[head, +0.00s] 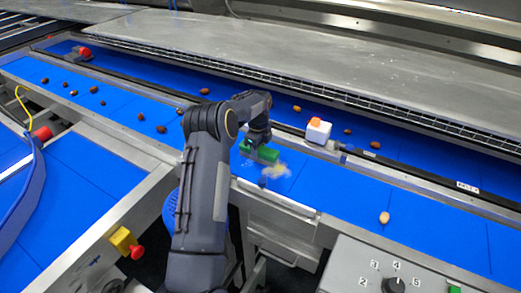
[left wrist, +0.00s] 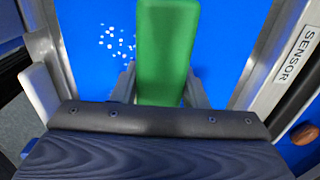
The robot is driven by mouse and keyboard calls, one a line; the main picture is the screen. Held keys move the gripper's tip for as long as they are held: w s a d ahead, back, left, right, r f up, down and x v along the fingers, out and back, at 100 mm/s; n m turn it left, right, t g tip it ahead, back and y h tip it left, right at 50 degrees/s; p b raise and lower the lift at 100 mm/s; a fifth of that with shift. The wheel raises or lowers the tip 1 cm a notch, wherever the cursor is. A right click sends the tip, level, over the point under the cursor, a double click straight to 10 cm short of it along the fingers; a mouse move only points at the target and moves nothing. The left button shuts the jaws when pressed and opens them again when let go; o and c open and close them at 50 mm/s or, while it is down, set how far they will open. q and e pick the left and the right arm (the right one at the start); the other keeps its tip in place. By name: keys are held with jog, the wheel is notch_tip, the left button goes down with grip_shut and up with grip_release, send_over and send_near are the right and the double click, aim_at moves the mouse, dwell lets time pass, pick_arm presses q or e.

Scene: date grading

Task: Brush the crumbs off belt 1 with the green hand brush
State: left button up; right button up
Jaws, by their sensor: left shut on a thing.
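The green hand brush (head: 262,153) is held in my left gripper (head: 257,141), over the near blue belt (head: 342,197). In the left wrist view the green brush body (left wrist: 166,50) points away between the two fingers of my left gripper (left wrist: 160,84), which is shut on it. Pale crumbs (head: 272,170) lie on the belt just beside and in front of the brush. They show as white specks (left wrist: 115,40) left of the brush in the left wrist view. I cannot tell whether the bristles touch the belt. My right gripper is not in view.
A white box with an orange top (head: 318,131) stands on the divider right of the brush. Several brown dates lie along both belts; a pale one (head: 384,217) is at right. A control panel (head: 385,270) and red button (head: 137,251) are at the front.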

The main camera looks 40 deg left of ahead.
pick_arm(q)
jog(key=shift+s+d+f+b, duration=0.15)
jog(key=shift+s+b, duration=0.35)
jog(key=shift+s, duration=1.3)
jog(key=shift+s+d+b, duration=0.15)
jog(key=shift+s+b, duration=0.65)
jog(key=shift+s, duration=0.95)
jog(key=shift+a+r, duration=0.2)
jog(key=shift+a, duration=0.05)
jog(key=shift+w, duration=0.2)
jog(key=shift+w+a+p, duration=0.15)
jog(key=shift+w+p, duration=0.4)
jog(key=shift+w, duration=0.55)
jog(key=shift+w+a+p, duration=0.1)
jog(key=shift+w+p, duration=0.45)
jog(key=shift+w, duration=0.55)
jog(key=shift+w+a+f+p, duration=0.15)
jog(key=shift+w+p, duration=0.3)
jog(key=shift+w, duration=0.75)
